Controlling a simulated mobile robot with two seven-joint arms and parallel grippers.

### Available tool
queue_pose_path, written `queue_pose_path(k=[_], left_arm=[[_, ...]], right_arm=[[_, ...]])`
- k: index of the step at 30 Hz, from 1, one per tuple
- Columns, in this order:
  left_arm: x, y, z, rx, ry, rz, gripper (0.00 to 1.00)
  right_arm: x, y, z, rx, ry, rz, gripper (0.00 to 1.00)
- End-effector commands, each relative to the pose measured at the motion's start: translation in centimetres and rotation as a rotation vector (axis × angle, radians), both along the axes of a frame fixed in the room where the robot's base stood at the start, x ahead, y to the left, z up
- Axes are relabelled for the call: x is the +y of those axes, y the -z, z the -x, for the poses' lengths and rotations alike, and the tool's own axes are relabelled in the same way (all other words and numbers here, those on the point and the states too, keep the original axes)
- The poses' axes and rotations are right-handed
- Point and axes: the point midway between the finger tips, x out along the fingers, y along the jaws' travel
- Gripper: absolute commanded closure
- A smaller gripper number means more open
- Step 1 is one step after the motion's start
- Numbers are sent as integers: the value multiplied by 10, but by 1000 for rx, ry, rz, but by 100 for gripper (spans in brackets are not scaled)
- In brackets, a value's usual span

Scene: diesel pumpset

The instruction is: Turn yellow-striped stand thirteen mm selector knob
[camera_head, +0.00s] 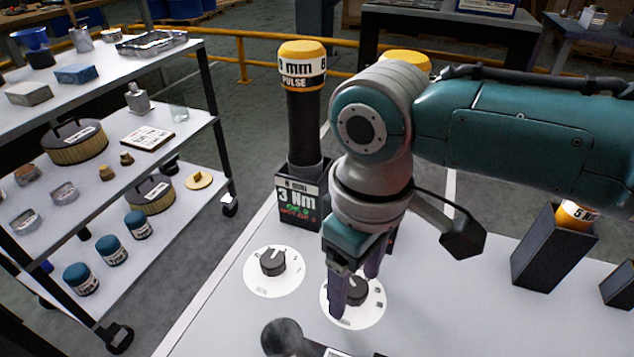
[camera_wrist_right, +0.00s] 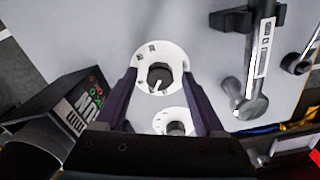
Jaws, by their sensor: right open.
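My right gripper (camera_head: 352,275) points down over the table, open, with its fingers on either side of the right black selector knob (camera_head: 355,291) on its white dial. In the wrist view this knob (camera_wrist_right: 160,77), with a white pointer line, sits between the fingertips (camera_wrist_right: 158,80); I cannot tell whether they touch it. A second knob (camera_head: 272,262) on a white dial is to the left; it also shows in the wrist view (camera_wrist_right: 176,128). Behind it, a black stand (camera_head: 300,204) with a lit display holds a yellow-capped tool (camera_head: 303,66) labelled "mm" and "PULSE". My left gripper is out of view.
A round-ended grey tool (camera_head: 282,337) lies near the front; it shows in the wrist view (camera_wrist_right: 250,100). Another black stand (camera_head: 553,250) is on the right. My arm hides much of another yellow cap (camera_head: 405,57). A shelf cart (camera_head: 190,150) with parts stands at left.

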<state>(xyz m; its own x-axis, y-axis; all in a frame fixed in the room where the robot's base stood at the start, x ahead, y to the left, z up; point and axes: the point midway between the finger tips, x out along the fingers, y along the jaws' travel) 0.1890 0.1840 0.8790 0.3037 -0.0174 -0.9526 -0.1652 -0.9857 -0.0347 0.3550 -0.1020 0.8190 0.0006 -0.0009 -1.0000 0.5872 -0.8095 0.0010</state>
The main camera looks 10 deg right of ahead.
Motion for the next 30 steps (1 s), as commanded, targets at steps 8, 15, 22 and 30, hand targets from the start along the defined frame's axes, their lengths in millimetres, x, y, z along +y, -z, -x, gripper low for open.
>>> queue_pose_path(k=[8, 15, 22, 30], left_arm=[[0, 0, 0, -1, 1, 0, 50], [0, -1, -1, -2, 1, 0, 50], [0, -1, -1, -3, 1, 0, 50], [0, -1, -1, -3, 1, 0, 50]], right_arm=[[0, 0, 0, 0, 0, 0, 36], [0, 0, 0, 0, 0, 0, 63], [0, 0, 0, 0, 0, 0, 89], [0, 0, 0, 0, 0, 0, 100]])
